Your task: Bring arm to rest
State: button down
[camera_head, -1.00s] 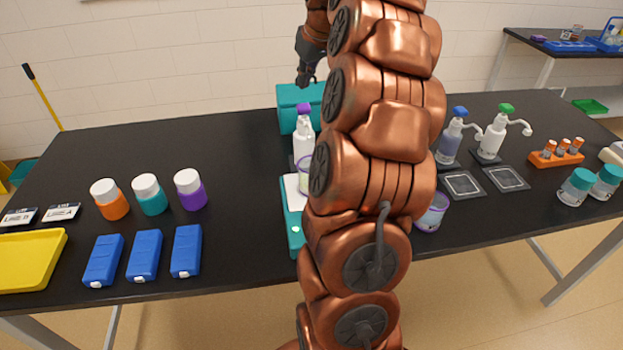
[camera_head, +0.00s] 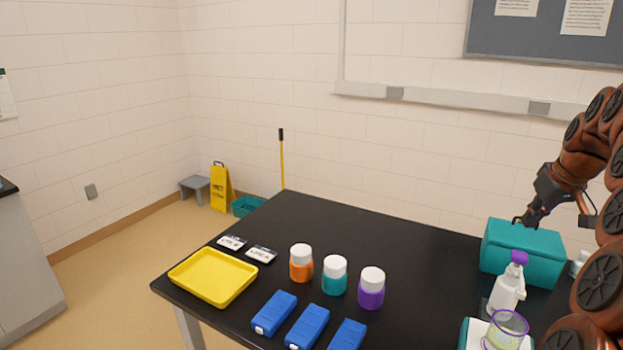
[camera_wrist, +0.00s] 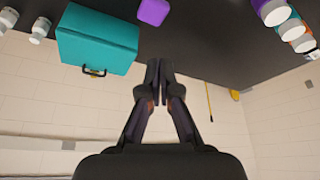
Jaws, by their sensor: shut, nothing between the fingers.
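My arm (camera_head: 594,150) shows at the right edge of the head view, bent over the black table.
The black table (camera_head: 420,245) holds a yellow tray (camera_head: 213,277), several lidded jars (camera_head: 335,275), blue cases (camera_head: 308,327), a purple-topped spray bottle (camera_head: 507,287) and a clear cup (camera_head: 506,330). Behind stand a wet-floor sign (camera_head: 221,187) and a grey stool (camera_head: 194,186). The table's back left is clear.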

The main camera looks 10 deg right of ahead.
jog(key=s+a+f+n+g+y, duration=0.1)
jog(key=s+a+f, duration=0.2)
jog(key=a, duration=0.9)
jog(key=s+a+f+n+g, duration=0.1)
jog(key=s+a+f+g, duration=0.15)
jog(key=a, duration=1.05)
jog(key=s+a+f+g, duration=0.1)
jog(key=s+a+f, duration=0.2)
jog(key=s, duration=0.5)
jog(key=s+a+f+g, duration=0.1)
jog(key=s+a+f, duration=0.3)
jog(key=s, duration=0.4)
jog(key=s+a+f+g, duration=0.1)
jog(key=s+a+f, duration=0.3)
jog(key=s, duration=0.4)
jog(key=shift+s+a+f+m+h, duration=0.15)
jog(key=shift+a+m+h, duration=0.15)
jog(key=shift+a, duration=0.1)
dwell(2.7)
